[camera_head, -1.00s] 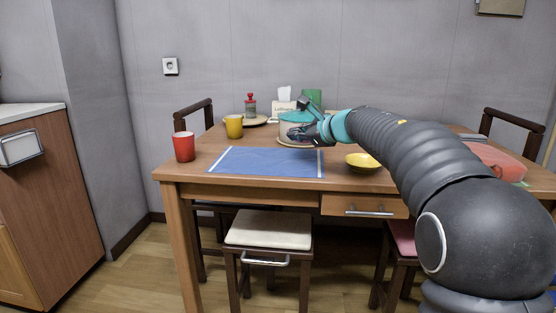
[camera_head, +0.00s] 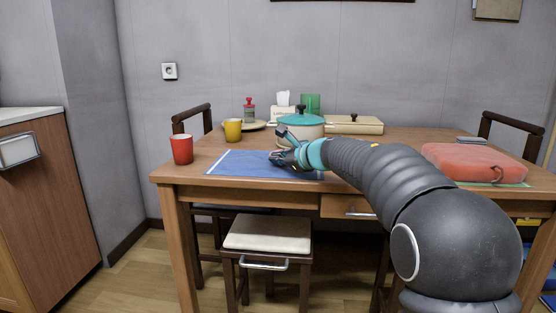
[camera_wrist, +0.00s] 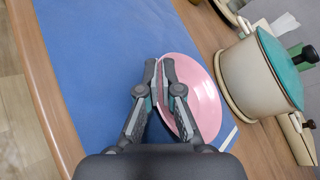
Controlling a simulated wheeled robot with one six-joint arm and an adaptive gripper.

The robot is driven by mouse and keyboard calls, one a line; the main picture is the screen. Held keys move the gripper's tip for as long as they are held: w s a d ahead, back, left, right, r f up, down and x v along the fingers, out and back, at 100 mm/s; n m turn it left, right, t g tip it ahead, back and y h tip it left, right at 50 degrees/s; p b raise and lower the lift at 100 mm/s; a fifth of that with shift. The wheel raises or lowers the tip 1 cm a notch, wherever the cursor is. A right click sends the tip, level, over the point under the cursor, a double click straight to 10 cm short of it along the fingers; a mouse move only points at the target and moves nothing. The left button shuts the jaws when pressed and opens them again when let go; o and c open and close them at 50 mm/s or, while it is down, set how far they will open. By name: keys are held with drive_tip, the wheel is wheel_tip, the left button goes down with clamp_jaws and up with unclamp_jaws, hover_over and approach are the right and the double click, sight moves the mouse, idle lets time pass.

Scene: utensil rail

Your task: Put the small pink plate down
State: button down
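The small pink plate (camera_wrist: 196,95) shows in the wrist view, over the right part of the blue placemat (camera_wrist: 90,60). My gripper (camera_wrist: 159,68) is shut on its near rim, one finger on each side of the edge. I cannot tell whether the plate touches the mat or hangs just above it. In the head view my gripper (camera_head: 277,157) is low over the right half of the placemat (camera_head: 232,164), and the plate is mostly hidden by the fingers.
A cream pot with a teal lid (camera_head: 300,124) stands just behind my gripper and shows close by in the wrist view (camera_wrist: 262,75). A red cup (camera_head: 182,149) and a yellow mug (camera_head: 233,130) stand to the left. The placemat's left half is clear.

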drive_tip(key=shift+f, duration=0.1)
drive_tip(key=c, duration=1.6)
unclamp_jaws()
drive_tip(key=shift+r, duration=0.2)
drive_tip(key=v, duration=1.2)
drive_tip(key=shift+r, duration=0.1)
